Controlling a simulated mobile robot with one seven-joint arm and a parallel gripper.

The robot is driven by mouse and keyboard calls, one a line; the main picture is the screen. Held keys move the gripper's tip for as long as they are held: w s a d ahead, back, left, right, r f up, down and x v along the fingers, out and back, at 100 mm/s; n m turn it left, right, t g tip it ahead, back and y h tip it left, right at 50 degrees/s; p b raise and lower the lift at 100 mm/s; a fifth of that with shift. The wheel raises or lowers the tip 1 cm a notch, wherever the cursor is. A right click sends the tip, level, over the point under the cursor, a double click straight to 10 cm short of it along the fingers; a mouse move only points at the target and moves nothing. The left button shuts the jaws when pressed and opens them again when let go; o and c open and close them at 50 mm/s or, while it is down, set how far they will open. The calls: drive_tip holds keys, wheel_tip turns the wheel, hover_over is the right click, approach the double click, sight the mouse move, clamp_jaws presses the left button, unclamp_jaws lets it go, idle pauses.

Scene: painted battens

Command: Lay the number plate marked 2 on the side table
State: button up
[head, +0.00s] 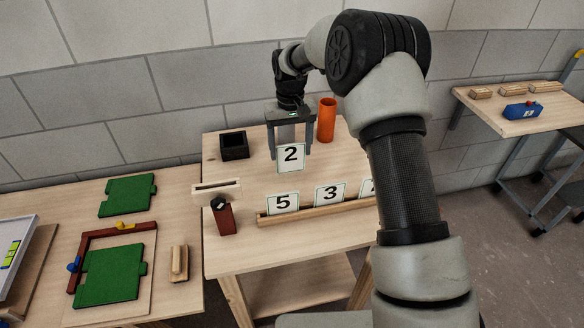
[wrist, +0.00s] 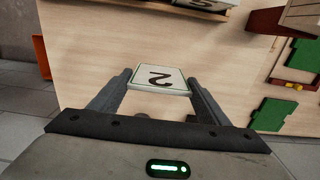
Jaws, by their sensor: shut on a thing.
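Plates marked 5 (head: 283,203) and 3 (head: 330,194) stand in the wooden rack (head: 300,217). A further plate there is mostly hidden by my arm. I cannot tell which neighbouring table is the side table.
The left table (head: 180,303) holds green pieces (head: 108,275) and a wooden block (head: 179,263). The right table (head: 500,123) holds wooden blocks and a blue item (head: 522,110), with bare wood in front. A black box (head: 234,146) and orange cylinder (head: 327,120) stand near my gripper.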

sight(291, 163)
drive_tip(key=shift+f, duration=2.85)
drive_tip(key=shift+f, duration=0.2)
drive_tip(key=o, duration=1.1)
drive_tip(key=shift+c, duration=0.2)
